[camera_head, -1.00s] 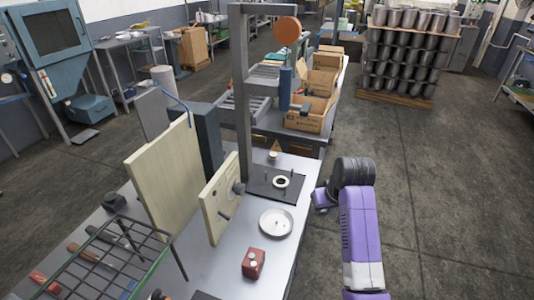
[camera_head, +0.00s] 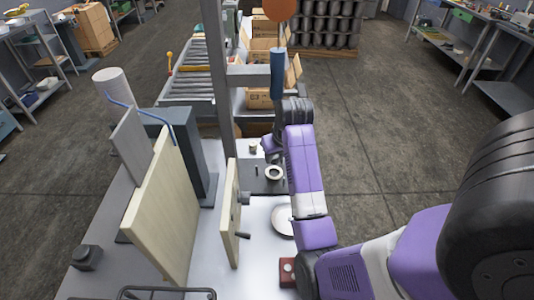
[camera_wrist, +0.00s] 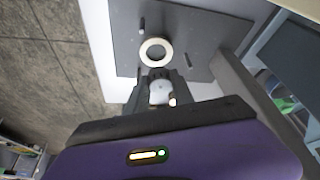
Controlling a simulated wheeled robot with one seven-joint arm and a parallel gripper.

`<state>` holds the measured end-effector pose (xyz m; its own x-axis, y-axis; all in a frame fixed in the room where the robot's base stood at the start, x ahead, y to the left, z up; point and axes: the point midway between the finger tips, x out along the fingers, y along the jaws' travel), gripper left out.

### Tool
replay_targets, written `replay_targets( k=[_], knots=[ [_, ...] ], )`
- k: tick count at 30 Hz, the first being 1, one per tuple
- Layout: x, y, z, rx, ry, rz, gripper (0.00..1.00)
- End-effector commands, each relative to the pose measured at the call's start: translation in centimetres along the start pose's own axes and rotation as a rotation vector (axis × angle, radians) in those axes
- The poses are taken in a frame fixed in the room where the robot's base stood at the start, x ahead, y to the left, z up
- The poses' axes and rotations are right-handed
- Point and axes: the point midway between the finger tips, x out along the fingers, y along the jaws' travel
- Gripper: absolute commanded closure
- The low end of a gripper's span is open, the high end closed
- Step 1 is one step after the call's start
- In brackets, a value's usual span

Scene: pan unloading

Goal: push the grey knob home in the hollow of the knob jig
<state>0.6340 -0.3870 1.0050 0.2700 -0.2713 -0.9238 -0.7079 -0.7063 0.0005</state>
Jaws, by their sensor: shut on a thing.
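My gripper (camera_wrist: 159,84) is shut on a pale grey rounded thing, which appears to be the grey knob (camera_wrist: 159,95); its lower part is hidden. In the wrist view the fingers are just below a pale ring with a dark hollow (camera_wrist: 156,39), seemingly the knob jig. The ring stands on a dark plate (camera_wrist: 215,28) with short pegs. The knob appears beside the hollow, not in it; its height cannot be told. In the head view my gripper (camera_head: 271,147) is behind the ring (camera_head: 274,165), and the held knob is hidden.
An upright wooden board (camera_head: 232,215) with a dark round piece and peg stands left of the plate. A taller board (camera_head: 160,215) is further left. A round pan (camera_head: 281,222) and red block (camera_head: 288,279) are nearer, partly behind my arm. A grey post (camera_head: 216,90) rises close by.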

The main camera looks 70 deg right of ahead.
Motion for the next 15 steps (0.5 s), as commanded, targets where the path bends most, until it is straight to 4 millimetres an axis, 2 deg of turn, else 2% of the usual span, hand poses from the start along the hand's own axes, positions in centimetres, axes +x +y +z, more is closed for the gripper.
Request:
replay_targets(
  k=[15],
  knots=[
    [1.9,-0.1,0.9,-0.001,-0.003,-0.001,1.00]
  ],
)
